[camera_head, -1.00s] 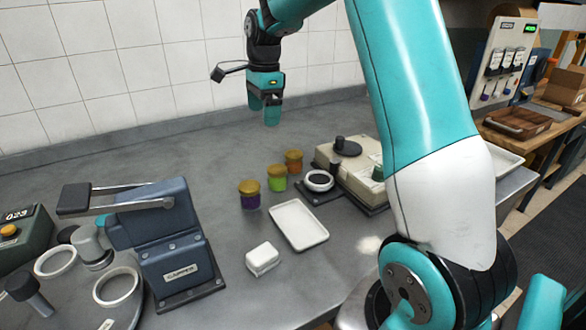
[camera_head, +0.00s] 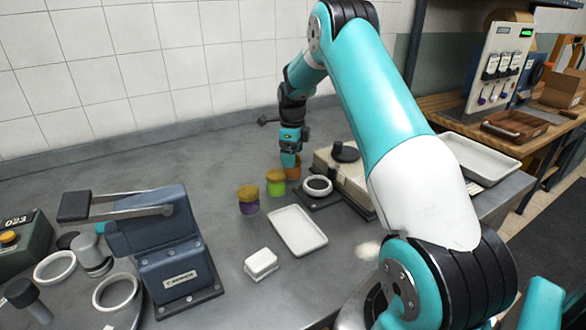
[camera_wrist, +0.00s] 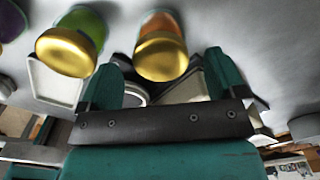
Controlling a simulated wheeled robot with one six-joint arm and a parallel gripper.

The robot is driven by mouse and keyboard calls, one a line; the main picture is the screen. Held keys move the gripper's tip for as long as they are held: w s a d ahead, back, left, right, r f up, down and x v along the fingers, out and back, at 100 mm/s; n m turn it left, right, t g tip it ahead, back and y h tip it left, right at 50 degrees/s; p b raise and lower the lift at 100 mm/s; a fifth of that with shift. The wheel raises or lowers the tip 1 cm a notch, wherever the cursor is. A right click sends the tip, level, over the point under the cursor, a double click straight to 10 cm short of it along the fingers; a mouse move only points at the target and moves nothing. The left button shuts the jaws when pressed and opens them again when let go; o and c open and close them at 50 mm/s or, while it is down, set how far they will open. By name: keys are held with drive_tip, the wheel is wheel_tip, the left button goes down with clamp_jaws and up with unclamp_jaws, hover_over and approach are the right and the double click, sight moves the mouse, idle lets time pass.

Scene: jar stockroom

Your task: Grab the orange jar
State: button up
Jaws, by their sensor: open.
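The orange jar (camera_head: 294,173) stands upright on the grey counter with a gold lid, at the far end of a row of jars. My gripper (camera_head: 289,161) is right at it in the head view and covers part of it. In the wrist view the orange jar (camera_wrist: 162,48) shows between the two teal fingers of my open gripper (camera_wrist: 166,60). The fingers appear spread to either side of it, and I cannot tell whether either touches it. The gripper holds nothing.
A green jar (camera_head: 276,188) stands close beside the orange one, then a purple jar (camera_head: 249,206). A ring on a dark plate (camera_head: 318,186) and a beige device (camera_head: 338,164) sit close on the right. A white tray (camera_head: 298,231) lies in front.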

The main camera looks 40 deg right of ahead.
drive_tip(key=shift+f+p, duration=0.75)
drive_tip(key=shift+f, duration=1.95)
drive_tip(key=c, duration=1.1)
drive_tip(key=shift+r, duration=0.1)
